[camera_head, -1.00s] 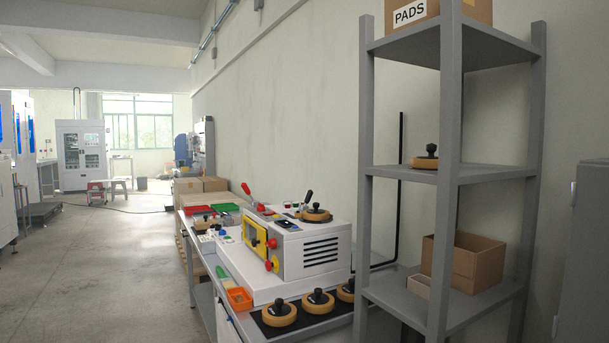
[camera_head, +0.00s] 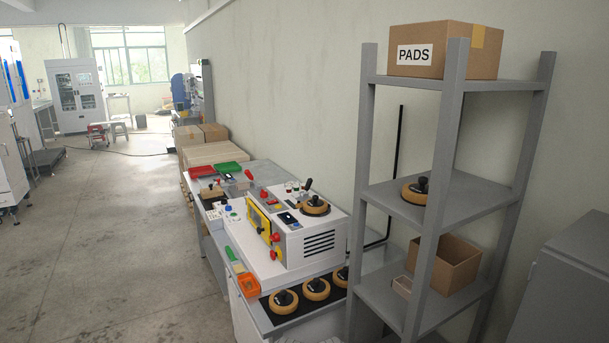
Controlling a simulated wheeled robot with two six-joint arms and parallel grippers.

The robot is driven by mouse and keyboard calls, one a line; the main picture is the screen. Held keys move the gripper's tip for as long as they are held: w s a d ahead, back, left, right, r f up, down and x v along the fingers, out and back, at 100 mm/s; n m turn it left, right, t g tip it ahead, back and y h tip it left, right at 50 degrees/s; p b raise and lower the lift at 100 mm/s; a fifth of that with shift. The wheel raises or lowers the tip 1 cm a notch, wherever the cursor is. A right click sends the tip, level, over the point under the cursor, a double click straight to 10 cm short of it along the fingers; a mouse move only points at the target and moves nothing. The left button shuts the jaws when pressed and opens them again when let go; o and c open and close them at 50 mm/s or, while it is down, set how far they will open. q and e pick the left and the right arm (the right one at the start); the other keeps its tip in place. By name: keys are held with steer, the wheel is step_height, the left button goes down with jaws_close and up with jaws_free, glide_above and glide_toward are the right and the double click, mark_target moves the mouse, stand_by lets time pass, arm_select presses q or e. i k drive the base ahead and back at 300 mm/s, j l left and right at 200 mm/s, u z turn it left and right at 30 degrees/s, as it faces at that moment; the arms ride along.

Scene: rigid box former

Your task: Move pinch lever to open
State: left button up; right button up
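A white box-shaped machine (camera_head: 318,246) stands on the bench, with a yellow-framed front and a black vent grille on its side. A lever with a red grip (camera_head: 249,175) rises at its far left end. A lever with a black grip (camera_head: 307,184) stands on its top beside a tan round piece with a black knob (camera_head: 314,205). I cannot tell which of these is the pinch lever. Red knobs (camera_head: 276,238) stick out from the front. Neither of my grippers is in view, and nothing is seen touching the machine.
A grey shelf rack (camera_head: 456,185) stands close on the right, holding a PADS carton (camera_head: 445,50) and an open box (camera_head: 445,264). Several tan round pieces (camera_head: 317,288) lie on a black mat at the bench front. An orange bin (camera_head: 246,285) sits nearby. Open floor (camera_head: 120,240) lies left.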

mark_target(310, 181)
steer(key=i+j, duration=0.25)
steer(key=j, duration=0.2)
steer(key=i+j, duration=0.55)
steer(key=j, duration=0.3)
steer(key=i+j, duration=0.3)
steer(key=i+j+z, duration=0.1)
steer(key=i+j, duration=0.15)
steer(key=j, duration=0.25)
steer(key=z, duration=1.15)
